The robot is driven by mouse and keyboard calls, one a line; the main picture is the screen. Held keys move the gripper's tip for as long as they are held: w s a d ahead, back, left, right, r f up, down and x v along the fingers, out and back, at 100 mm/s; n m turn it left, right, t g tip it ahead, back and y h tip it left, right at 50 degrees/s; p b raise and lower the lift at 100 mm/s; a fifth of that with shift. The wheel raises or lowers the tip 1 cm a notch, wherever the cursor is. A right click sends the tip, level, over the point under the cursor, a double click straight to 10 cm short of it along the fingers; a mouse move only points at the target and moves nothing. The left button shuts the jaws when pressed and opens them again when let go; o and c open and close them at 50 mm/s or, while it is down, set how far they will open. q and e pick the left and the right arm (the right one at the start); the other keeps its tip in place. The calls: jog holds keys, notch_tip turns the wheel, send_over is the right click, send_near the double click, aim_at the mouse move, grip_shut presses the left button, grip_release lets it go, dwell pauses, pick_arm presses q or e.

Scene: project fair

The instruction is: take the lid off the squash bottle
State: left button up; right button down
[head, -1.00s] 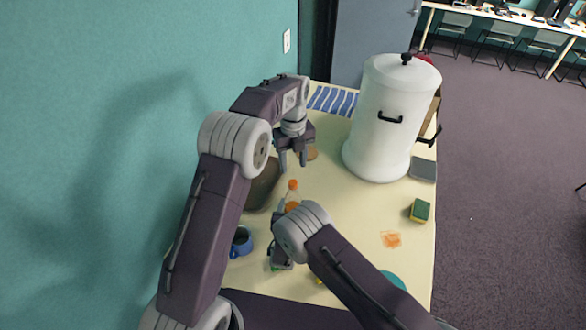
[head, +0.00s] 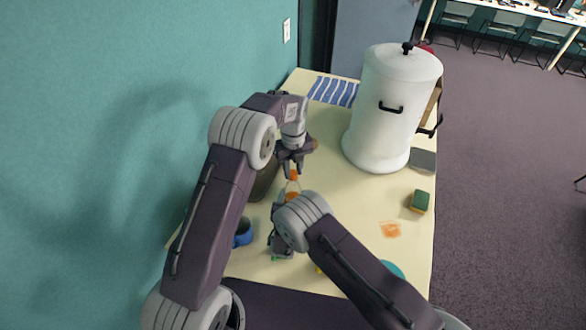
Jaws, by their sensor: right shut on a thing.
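The squash bottle (head: 292,187) stands upright near the left side of the table, with an orange lid (head: 294,175) and orange contents. My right gripper (head: 280,207) is at the bottle's lower part and is shut on it. The fingers are mostly hidden by my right wrist, which also covers the bottle's base. My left gripper (head: 292,168) points down from above with its fingers apart, just over and around the lid. I cannot tell whether the fingers touch the lid.
A blue mug (head: 243,233) and a dark brown bowl (head: 262,182) stand on the left, partly covered by my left arm. A large white container (head: 383,120) stands at the back right. A green sponge (head: 419,201) and an orange stain (head: 390,229) lie on the right.

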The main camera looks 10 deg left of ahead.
pick_arm(q)
jog(key=n, duration=0.6)
jog(key=shift+n, duration=0.3)
grip_shut()
jog(key=n, duration=0.9)
jog(key=shift+n, duration=0.3)
jog(key=n, duration=1.3)
jog(key=shift+w+r, duration=0.1)
jog(key=n, duration=1.2)
jog(key=shift+n, duration=0.4)
jog(key=n, duration=1.2)
